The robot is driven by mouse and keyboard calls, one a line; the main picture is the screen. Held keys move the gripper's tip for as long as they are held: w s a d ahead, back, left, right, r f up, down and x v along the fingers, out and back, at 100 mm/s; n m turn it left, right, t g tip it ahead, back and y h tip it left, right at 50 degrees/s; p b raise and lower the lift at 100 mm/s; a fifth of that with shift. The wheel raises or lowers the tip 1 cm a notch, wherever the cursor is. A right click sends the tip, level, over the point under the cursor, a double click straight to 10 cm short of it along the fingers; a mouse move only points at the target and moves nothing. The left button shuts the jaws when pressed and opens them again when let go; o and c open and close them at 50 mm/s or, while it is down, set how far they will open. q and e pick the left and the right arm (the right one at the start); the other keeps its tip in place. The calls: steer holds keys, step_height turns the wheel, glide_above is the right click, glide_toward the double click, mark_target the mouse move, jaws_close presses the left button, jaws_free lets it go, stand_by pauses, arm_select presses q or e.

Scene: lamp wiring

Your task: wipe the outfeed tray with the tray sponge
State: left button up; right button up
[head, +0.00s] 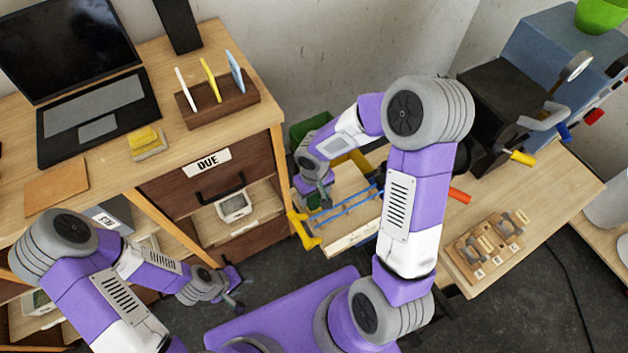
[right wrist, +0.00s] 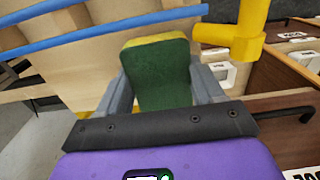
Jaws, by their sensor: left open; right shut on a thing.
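My right gripper (head: 320,201) is over the light wooden outfeed tray (head: 343,243), whose front edge has small lettering I cannot read. In the right wrist view its grey fingers are shut on the tray sponge (right wrist: 163,75), a green block with a yellow layer at its far edge. In the head view the gripper mostly hides the sponge. Pale wood behind the sponge appears to be the tray; I cannot tell whether they touch. My left gripper (head: 234,292) is open and empty, low beside the desk.
Blue rails (head: 345,202) cross above the tray, with a yellow handle (head: 303,230) at their left end. A green bin (head: 305,130) stands behind. The drawer desk (head: 210,190) is to the left; a wooden block fixture (head: 488,248) sits on the right bench.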

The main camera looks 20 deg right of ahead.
steer(key=shift+r+p, duration=2.2)
steer(key=shift+r, duration=1.55)
